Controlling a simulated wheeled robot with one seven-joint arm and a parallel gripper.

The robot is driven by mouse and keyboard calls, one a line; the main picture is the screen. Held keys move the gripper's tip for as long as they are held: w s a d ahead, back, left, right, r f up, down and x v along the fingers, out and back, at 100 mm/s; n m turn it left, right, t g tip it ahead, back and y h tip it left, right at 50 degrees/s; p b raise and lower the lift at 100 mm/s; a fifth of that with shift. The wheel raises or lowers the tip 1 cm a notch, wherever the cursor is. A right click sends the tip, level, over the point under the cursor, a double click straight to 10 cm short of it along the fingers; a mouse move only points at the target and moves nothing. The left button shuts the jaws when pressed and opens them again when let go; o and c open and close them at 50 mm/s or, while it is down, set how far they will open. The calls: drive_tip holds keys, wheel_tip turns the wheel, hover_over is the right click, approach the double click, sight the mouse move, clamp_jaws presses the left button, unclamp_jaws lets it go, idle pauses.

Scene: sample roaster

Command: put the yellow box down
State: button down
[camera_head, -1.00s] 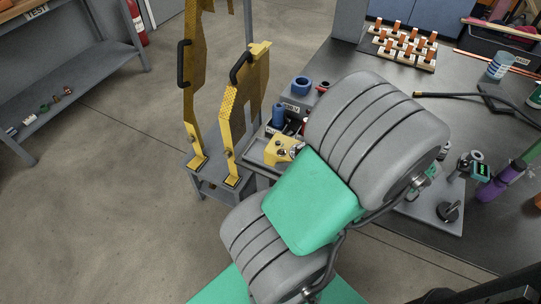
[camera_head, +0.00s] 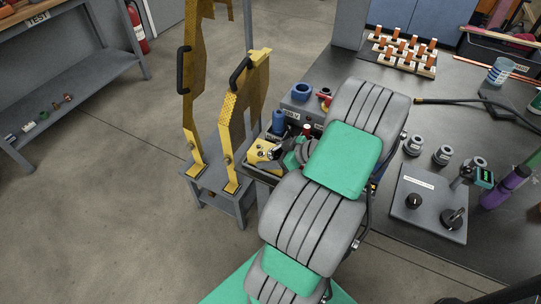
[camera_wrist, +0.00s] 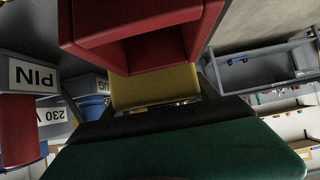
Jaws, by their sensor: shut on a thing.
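The yellow box (camera_head: 259,149) is at the near left corner of the workbench, beside the blue cylinder. Dark and metal parts show against it. My gripper (camera_head: 279,154) reaches it from the right and is shut on it. My own arm partly covers the gripper, and the fingertips are hard to make out. In the wrist view the yellow box (camera_wrist: 155,88) shows beyond a dark edge and a broad green surface. A red hollow block (camera_wrist: 135,35) partly covers it there. I cannot tell whether the box's underside touches the surface below.
A blue cylinder (camera_head: 279,122) and a grey holder with a blue ring (camera_head: 302,90) stand just behind. Yellow upright brackets (camera_head: 245,115) stand on a grey stand (camera_head: 222,203) to the left. A grey plate with knobs (camera_head: 428,205) lies right of my arm.

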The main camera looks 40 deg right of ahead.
drive_tip(key=shift+f+b, duration=0.25)
drive_tip(key=shift+b, duration=0.2)
drive_tip(key=shift+c, duration=1.1)
unclamp_jaws()
drive_tip(key=shift+s+a+f, duration=0.1)
drive_tip(key=shift+f, duration=0.05)
drive_tip(key=shift+r+p, duration=0.35)
drive_tip(key=shift+p, duration=0.1)
drive_tip(key=shift+s+d+r, duration=0.15)
drive_tip(key=shift+s+d, duration=0.05)
drive_tip(key=shift+s, duration=0.05)
drive_tip(key=v, duration=1.1)
drive_tip(key=shift+r, duration=0.35)
